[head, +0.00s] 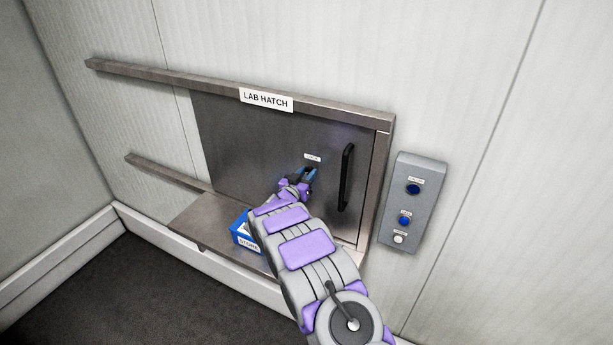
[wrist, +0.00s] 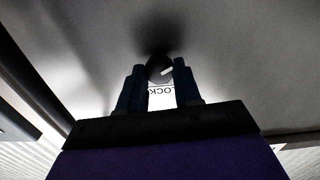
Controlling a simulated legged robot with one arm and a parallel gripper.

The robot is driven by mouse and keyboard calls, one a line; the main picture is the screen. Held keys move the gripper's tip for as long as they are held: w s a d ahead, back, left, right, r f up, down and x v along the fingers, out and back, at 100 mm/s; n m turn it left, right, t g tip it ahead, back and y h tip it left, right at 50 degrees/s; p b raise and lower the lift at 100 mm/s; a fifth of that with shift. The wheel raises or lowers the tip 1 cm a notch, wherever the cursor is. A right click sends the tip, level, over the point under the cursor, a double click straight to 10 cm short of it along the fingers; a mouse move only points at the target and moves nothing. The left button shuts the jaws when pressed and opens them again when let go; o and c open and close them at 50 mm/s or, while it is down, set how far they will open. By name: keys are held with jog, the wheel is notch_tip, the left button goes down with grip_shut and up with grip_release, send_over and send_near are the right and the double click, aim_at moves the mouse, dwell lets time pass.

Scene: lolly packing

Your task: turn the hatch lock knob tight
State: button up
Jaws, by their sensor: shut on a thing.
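The lab hatch (head: 235,135) is a dark metal door in a steel frame, and it looks closed. The lock knob (wrist: 158,68) shows in the wrist view as a dark round knob with a white mark, in front of a label reading LOCK. My gripper (head: 308,171) is at the knob in the head view and hides most of it. In the wrist view my gripper (wrist: 159,75) has one finger on each side of the knob and is shut on it. The white mark slants up to the right.
A black door handle (head: 346,177) stands upright right of the knob. A grey panel with buttons (head: 412,200) is on the wall further right. A blue box (head: 241,231) sits on the steel shelf (head: 200,220) below the hatch, partly hidden by my arm. Steel rails run left.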

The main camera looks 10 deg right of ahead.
jog(key=m+b, duration=0.7)
jog(key=b, duration=0.1)
jog(key=m+b, duration=0.8)
jog(key=f+m+b, duration=0.1)
jog(key=m+b, duration=0.7)
jog(key=shift+s+d+b, duration=0.1)
jog(key=shift+b, duration=0.25)
jog(key=shift+f+m, duration=0.1)
jog(key=shift+m, duration=0.2)
jog(key=o, duration=1)
jog(key=shift+o, duration=0.2)
jog(key=shift+r, duration=0.3)
jog(key=p+v, duration=0.2)
jog(key=v, duration=1.5)
jog(key=shift+a, duration=0.2)
